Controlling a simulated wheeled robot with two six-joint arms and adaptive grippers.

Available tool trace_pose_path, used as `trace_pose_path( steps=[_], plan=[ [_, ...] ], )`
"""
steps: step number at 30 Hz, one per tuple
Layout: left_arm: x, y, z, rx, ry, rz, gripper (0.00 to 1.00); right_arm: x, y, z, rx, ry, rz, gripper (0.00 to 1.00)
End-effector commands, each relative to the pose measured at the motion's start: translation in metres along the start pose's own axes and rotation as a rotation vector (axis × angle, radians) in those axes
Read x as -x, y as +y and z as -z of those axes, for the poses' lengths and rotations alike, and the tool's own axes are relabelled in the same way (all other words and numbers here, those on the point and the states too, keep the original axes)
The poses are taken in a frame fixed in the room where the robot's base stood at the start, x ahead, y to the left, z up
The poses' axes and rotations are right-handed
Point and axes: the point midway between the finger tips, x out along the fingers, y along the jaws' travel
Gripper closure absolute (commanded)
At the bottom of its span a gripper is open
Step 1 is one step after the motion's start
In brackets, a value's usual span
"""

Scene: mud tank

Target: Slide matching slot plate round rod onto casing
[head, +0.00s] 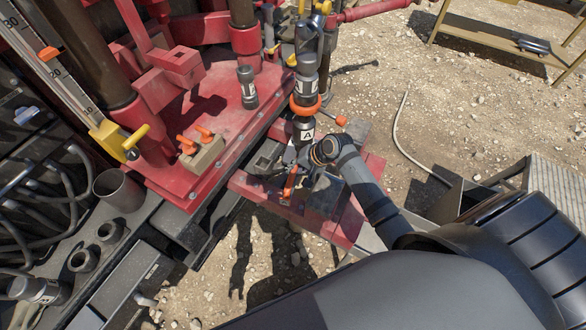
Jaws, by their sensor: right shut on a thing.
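A dark rod (308,68) stands upright at top centre. An orange ring (305,106) is around it, with an orange-tipped handle (341,120) to its right. Below the ring is a dark section with a white label "A" (305,135). My right arm comes in from the lower right. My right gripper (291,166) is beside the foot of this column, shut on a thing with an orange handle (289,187). Whether that thing is a slot plate I cannot tell, as the gripper and wrist hide much of it. The casing top is not clearly visible. My left gripper is not in view.
A red deck (215,120) bears a dark labelled cylinder (248,88) and a block with orange levers (202,155). Dark tubes and a grey cup (118,190) stand at left. A grey box (325,195) is close beside the gripper. Gravel lies open at upper right.

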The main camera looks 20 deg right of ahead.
Motion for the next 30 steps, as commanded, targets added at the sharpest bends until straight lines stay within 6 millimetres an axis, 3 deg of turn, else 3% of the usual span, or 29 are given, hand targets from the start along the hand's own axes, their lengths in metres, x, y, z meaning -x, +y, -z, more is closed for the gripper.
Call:
trace_pose_path(
  steps=[2, 3, 9, 20, 23, 30],
  plan=[
    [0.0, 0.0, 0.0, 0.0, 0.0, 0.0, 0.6, 0.0, -0.001, 0.0, 0.0, 0.0, 0.002, 1.0],
    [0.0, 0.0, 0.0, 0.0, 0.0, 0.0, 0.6, 0.0, -0.001, 0.0, 0.0, -0.001, 0.002, 0.83],
    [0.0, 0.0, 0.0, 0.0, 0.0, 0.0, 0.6, 0.0, 0.0, -0.001, -0.001, -0.002, 0.001, 0.56],
    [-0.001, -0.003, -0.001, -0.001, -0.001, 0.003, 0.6, 0.001, 0.003, -0.002, -0.004, -0.005, -0.006, 0.56],
    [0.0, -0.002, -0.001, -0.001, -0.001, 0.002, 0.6, 0.014, 0.003, 0.0, -0.001, -0.001, -0.005, 0.56],
    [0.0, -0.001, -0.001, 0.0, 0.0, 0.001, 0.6, 0.075, 0.003, 0.0, 0.006, 0.0, -0.008, 0.56]
  ],
)
